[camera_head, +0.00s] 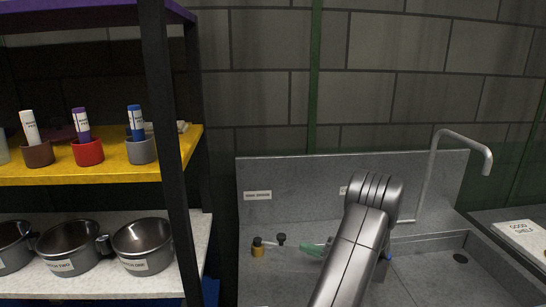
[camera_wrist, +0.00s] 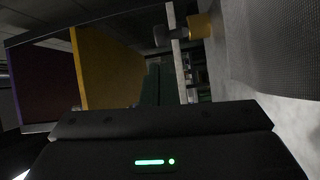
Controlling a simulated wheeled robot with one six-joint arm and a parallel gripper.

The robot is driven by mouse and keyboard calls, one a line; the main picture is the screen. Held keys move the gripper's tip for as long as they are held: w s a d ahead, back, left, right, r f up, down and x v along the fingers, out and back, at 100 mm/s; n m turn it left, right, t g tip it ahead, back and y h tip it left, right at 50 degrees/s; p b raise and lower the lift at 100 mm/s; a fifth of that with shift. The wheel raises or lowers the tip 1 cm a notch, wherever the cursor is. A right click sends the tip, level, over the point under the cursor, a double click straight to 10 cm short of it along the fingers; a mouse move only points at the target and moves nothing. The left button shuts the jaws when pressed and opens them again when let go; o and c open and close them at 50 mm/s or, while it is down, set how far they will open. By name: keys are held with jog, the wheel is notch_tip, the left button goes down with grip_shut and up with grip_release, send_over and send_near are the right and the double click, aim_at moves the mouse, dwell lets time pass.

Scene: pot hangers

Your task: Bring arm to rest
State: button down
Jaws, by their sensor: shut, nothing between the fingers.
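My silver arm (camera_head: 360,243) rises from the bottom edge in the head view, bent at a rounded joint in front of the grey sink unit. The arm hides its far end there. In the wrist view my gripper (camera_wrist: 162,118) shows as a black body across the bottom, with a small green light. It is shut and empty; its fingertips are not clear to see.
A shelf rack at left has a yellow shelf (camera_head: 100,173) with cups holding markers, and steel pots (camera_head: 143,246) below. Its black post (camera_head: 166,130) stands near the counter. A curved tap (camera_head: 462,142) rises behind the basin. A small green item (camera_head: 313,249) lies beside my arm.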

aim_at(283, 239)
jog(key=shift+w+p+x, duration=0.2)
jog(key=shift+p+x, duration=0.15)
jog(key=shift+x, duration=2)
jog(key=shift+r, duration=0.1)
